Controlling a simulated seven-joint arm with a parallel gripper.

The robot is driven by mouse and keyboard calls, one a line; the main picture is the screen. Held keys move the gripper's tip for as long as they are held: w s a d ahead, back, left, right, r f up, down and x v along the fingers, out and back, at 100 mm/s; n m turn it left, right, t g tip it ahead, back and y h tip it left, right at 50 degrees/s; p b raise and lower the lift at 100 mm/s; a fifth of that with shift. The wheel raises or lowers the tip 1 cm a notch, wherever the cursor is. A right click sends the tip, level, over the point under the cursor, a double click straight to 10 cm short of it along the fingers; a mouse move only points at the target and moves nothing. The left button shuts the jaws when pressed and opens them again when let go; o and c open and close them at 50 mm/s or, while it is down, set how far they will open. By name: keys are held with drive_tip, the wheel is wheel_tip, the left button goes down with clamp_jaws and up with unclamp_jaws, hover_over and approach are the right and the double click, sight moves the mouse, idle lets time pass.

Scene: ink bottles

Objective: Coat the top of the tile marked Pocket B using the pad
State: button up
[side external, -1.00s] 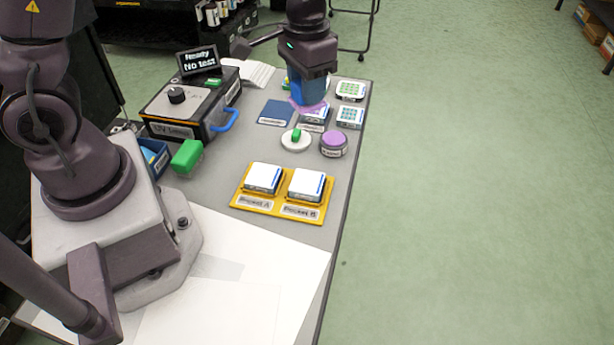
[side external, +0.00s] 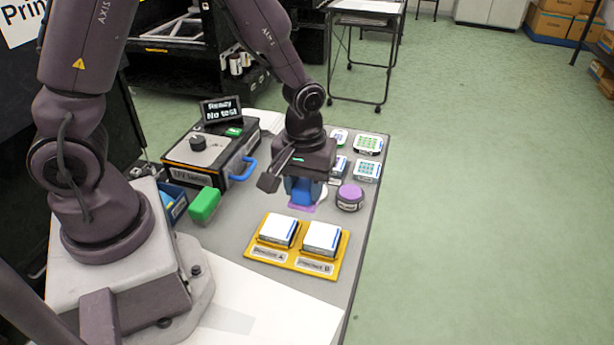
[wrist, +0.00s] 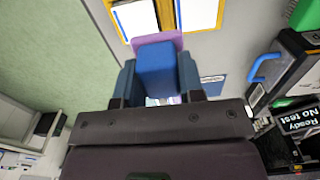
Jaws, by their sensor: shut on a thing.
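My gripper (side external: 301,190) is shut on the blue handle of the pad, which shows in the wrist view as a blue block (wrist: 157,70) with a purple sheet (wrist: 168,38) at its end. The pad (side external: 302,207) is in the air, just behind the yellow holder (side external: 290,262). The white tile marked Pocket B (side external: 322,237) sits in the right place of the holder. A like white tile marked Pocket A (side external: 278,230) sits in the left place. Both tiles look white on top. The pad is apart from both.
A purple-topped jar (side external: 350,196) stands right of my gripper. A UV box with a blue handle (side external: 212,158) and a green block (side external: 204,205) are at left. Patterned tiles (side external: 367,170) stand at the back right. White sheets (side external: 270,300) lie in front.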

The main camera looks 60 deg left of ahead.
drive_tip(key=shift+f, duration=2.95)
drive_tip(key=shift+f, duration=1)
drive_tip(key=shift+w+d+r, duration=0.1)
drive_tip(key=shift+w+d, duration=2.25)
drive_tip(key=shift+w, duration=0.05)
drive_tip(key=shift+s+a, duration=2.4)
drive_tip(key=shift+s, duration=0.05)
drive_tip(key=shift+r, duration=3)
